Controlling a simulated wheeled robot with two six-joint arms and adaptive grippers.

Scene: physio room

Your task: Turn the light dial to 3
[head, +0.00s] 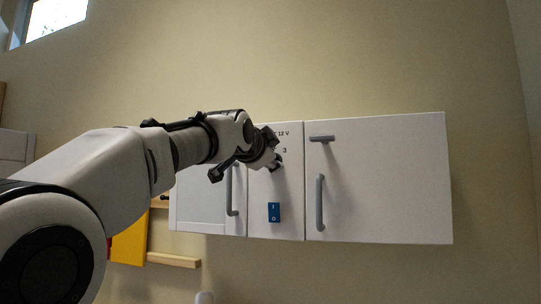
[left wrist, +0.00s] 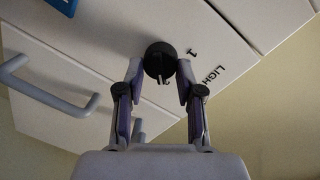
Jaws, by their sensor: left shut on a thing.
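The light dial (left wrist: 160,60) is a round black knob on a white cabinet panel (head: 262,219). My left gripper (left wrist: 159,70) has a finger on each side of the dial and is shut on it. A "1" and part of the word "LIGHT" are printed beside the dial in the left wrist view, and a small mark shows at its edge between the fingers. In the head view my left gripper (head: 274,161) covers the dial, and a "3" shows just above and right of it. I cannot tell which number the dial points to. My right gripper is not in view.
A blue rocker switch (head: 274,212) is below the dial on the same panel. Grey handles stick out from the left door (head: 233,190) and the right door (head: 320,202). A yellow board (head: 129,243) and a wooden ledge (head: 173,260) are at lower left.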

